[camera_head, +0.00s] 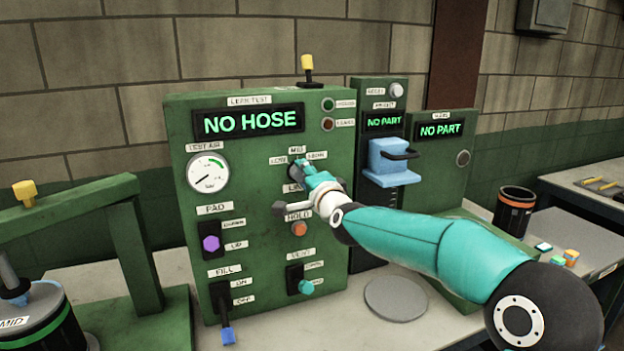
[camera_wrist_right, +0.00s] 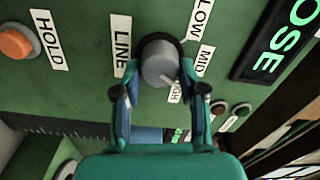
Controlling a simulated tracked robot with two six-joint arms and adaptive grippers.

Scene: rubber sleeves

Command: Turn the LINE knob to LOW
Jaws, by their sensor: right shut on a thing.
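The LINE knob (camera_wrist_right: 159,62) is a grey round knob with a dark collar on the green LEAK TEST panel (camera_head: 245,262). LOW (camera_wrist_right: 203,17), MID (camera_wrist_right: 202,58) and HIGH (camera_wrist_right: 174,91) labels stand around it. My right gripper (camera_wrist_right: 160,75) is shut on the knob, with one finger on each side. In the head view the gripper (camera_head: 303,172) and its arm reach in from the right and hide most of the knob. I cannot tell for sure which label the knob points to. My left gripper is not in view.
The HOLD button (camera_head: 299,229) sits below the gripper, with the VENT switch (camera_head: 296,279) lower down. A gauge (camera_head: 208,173), PAD switch (camera_head: 210,243) and FILL lever (camera_head: 227,332) are to the left. A blue fixture (camera_head: 391,163) stands right of the panel.

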